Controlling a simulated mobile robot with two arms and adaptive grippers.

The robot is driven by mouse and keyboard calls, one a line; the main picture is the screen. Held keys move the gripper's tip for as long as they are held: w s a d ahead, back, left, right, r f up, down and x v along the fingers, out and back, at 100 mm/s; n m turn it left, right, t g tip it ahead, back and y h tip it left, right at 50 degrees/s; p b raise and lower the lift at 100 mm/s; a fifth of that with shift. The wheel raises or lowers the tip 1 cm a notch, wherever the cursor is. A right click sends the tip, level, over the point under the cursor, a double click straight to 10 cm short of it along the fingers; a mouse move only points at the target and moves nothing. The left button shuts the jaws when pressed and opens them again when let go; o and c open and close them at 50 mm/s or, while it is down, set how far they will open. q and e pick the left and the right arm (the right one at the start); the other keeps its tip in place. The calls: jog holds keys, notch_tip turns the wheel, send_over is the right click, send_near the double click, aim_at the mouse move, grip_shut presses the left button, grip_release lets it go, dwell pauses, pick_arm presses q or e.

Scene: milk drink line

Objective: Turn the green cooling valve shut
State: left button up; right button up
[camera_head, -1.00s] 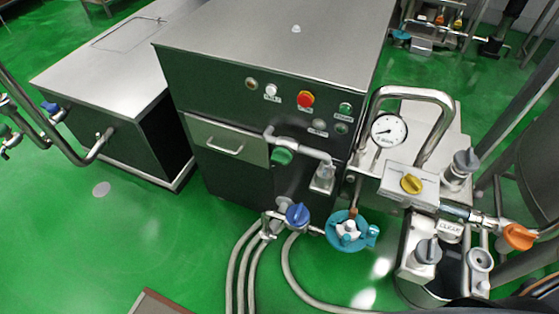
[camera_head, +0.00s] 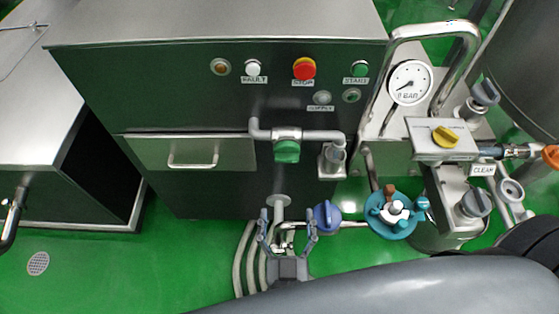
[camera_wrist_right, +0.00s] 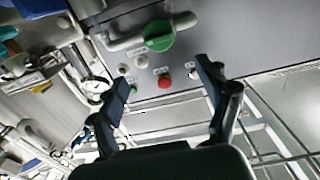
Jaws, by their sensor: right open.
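The green cooling valve (camera_head: 287,151) is a round green handle on a grey pipe on the front of the dark machine cabinet. It also shows in the right wrist view (camera_wrist_right: 160,36), ahead of the fingers and near the top. My right gripper (camera_head: 288,214) is open and empty, below the valve in the head view and apart from it. Its two spread fingers also show in the right wrist view (camera_wrist_right: 165,80). My left gripper is not in view.
A blue valve (camera_head: 327,216) stands just right of my right gripper, with hoses behind the gripper. A teal valve unit (camera_head: 392,212), a pressure gauge (camera_head: 410,83) and a yellow knob (camera_head: 446,136) are further right. A red stop button (camera_head: 304,68) sits above the green valve.

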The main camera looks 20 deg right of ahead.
aim_at(287, 161)
jog(key=p+x, duration=0.1)
jog(key=x, duration=1.2)
jog(key=shift+s+d, duration=0.1)
jog(key=shift+w, duration=0.25)
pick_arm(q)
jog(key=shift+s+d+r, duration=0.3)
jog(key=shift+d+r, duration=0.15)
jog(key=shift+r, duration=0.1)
pick_arm(e)
jog(key=shift+d, duration=0.1)
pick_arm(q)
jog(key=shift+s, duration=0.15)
pick_arm(e)
jog(key=shift+c, duration=0.5)
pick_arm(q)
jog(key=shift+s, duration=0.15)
pick_arm(e)
jog(key=c, duration=1.1)
